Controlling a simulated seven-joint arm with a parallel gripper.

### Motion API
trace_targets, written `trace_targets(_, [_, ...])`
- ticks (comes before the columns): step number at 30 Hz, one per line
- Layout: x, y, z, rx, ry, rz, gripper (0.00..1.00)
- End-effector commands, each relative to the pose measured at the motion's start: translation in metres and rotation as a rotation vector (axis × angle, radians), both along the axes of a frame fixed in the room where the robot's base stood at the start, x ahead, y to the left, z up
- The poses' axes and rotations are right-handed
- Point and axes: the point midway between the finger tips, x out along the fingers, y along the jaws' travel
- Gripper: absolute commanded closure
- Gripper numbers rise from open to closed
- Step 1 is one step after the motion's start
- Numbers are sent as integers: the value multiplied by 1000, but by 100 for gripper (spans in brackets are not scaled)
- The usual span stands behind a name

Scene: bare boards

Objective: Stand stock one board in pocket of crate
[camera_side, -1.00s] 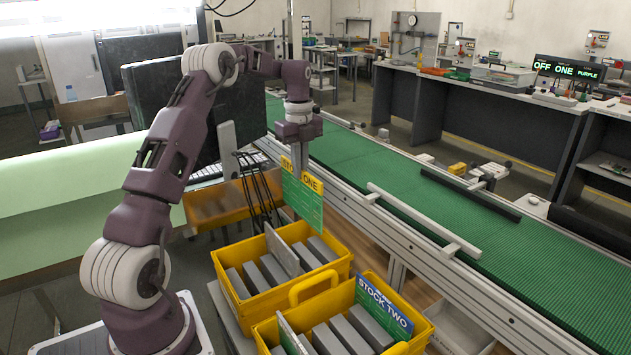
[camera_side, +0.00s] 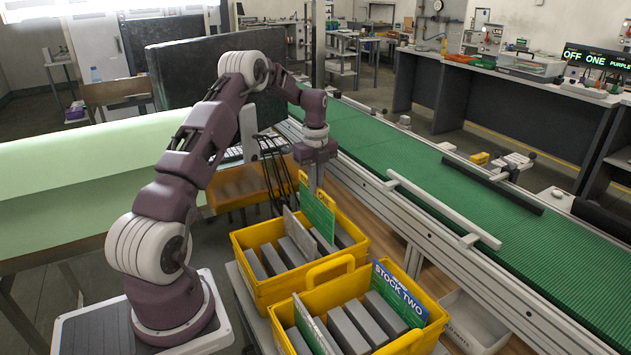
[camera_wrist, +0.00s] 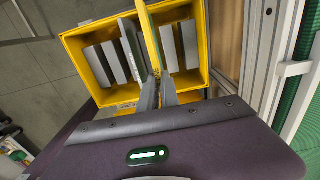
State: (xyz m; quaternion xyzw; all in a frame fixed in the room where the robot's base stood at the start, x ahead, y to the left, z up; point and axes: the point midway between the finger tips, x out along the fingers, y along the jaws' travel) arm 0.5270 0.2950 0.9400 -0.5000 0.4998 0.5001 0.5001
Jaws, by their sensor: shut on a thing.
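The stock one board (camera_side: 317,214), green with a yellow top band, stands upright with its lower part inside the rear yellow crate (camera_side: 266,291). My gripper (camera_side: 316,183) is shut on its top edge. In the wrist view the board shows nearly edge-on as a thin yellow strip (camera_wrist: 149,38), with my gripper's fingers (camera_wrist: 158,92) at its near end. Grey dividers (camera_side: 298,247) stand in the crate on both sides of the board. The board's bottom edge is hidden, so I cannot tell if it touches the crate floor.
A front yellow crate (camera_side: 283,341) holds the blue-and-green stock two board (camera_side: 398,296) and grey blocks. A grey plate (camera_side: 297,231) stands in the rear crate left of the held board. A green conveyor (camera_side: 440,190) with rails runs along the right.

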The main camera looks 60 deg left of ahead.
Motion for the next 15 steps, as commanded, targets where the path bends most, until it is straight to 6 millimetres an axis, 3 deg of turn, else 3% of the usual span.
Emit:
trace_targets(5, [0, 0, -12, -1, 1, 0, 100])
trace_targets(15, [0, 0, -56, -2, 1, 1, 100])
